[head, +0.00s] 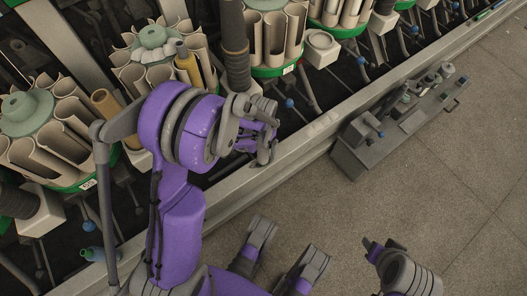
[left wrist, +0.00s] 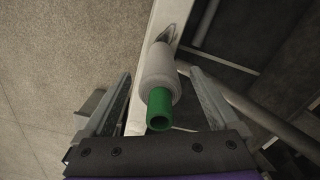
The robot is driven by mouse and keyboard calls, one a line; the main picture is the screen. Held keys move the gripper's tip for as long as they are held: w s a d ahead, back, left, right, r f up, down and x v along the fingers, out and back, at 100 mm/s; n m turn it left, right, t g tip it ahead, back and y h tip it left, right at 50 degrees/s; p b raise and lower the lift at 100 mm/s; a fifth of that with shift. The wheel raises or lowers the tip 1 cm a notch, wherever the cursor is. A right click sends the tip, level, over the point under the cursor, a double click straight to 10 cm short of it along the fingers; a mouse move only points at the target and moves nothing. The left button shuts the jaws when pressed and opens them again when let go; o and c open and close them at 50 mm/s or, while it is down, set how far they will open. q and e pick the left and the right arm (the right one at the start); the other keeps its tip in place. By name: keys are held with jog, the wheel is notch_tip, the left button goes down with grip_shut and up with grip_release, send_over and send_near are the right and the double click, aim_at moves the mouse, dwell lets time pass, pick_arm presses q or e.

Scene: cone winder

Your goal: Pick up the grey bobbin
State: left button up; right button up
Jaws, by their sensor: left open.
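The bobbin shows in the left wrist view as a pale grey yarn package (left wrist: 158,76) on a green tube, with its open green end towards the camera. It lies along a light metal rail (left wrist: 140,108). My left gripper (left wrist: 161,78) is open, with one finger on each side of the bobbin and a visible gap to both. In the head view my left gripper (head: 266,142) is over the machine's front rail, and I cannot make out the bobbin there.
Round magazines with green rims and several beige tubes (head: 276,38) line the machine on the left and top. A long grey rail (head: 310,133) runs diagonally along its front. A low grey tool bench (head: 400,120) stands on the floor. The floor (head: 440,190) at right is mostly clear.

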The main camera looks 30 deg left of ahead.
pick_arm(q)
jog(key=c, duration=1.3)
jog(key=shift+o, duration=0.2)
